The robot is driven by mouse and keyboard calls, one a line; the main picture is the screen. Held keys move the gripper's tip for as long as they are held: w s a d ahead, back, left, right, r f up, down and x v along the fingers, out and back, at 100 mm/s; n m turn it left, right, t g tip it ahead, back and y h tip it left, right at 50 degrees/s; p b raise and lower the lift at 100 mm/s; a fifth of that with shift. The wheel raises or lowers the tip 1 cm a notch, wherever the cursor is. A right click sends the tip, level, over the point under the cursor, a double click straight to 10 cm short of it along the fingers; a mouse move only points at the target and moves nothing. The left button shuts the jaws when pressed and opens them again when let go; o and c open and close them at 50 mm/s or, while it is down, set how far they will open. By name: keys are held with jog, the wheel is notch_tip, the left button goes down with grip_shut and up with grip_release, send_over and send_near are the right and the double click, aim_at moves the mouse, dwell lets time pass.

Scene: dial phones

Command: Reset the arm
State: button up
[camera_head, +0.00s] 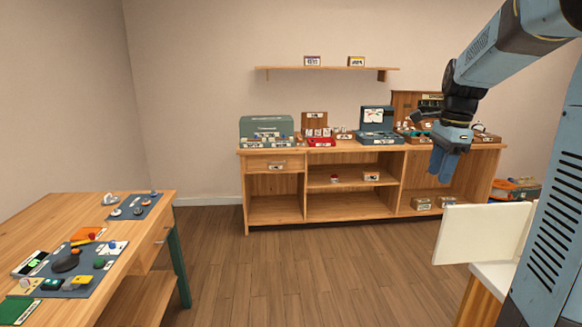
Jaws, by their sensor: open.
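My gripper (444,163) hangs at the end of my blue-grey arm at the right of the head camera view. Its fingers point down, in front of the right part of the wooden cabinet. I see nothing held between the fingers. The gripper is apart from the cabinet and above the floor. The gap between the fingertips is small in this view and hard to make out.
A wooden cabinet (347,149) against the back wall bears several boxes and devices. A wall shelf (330,69) is above it. A wooden table (60,217) with small items stands at left. A cream panel (480,232) is below my gripper. The middle floor is clear.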

jog(key=s+a+n+t, duration=0.1)
jog(key=s+a+n, duration=0.3)
jog(key=s+n, duration=0.2)
jog(key=s+a+f+n+t, duration=0.1)
jog(key=s+a+n+t, duration=0.1)
jog(key=s+a+n, duration=0.2)
jog(key=s+a+n+t, duration=0.2)
jog(key=s+a+n, duration=0.2)
jog(key=s+n, duration=0.4)
jog(key=s, duration=0.4)
jog(key=shift+a+f+h, duration=0.2)
jog(key=shift+f+h, duration=0.1)
jog(key=shift+h, duration=0.1)
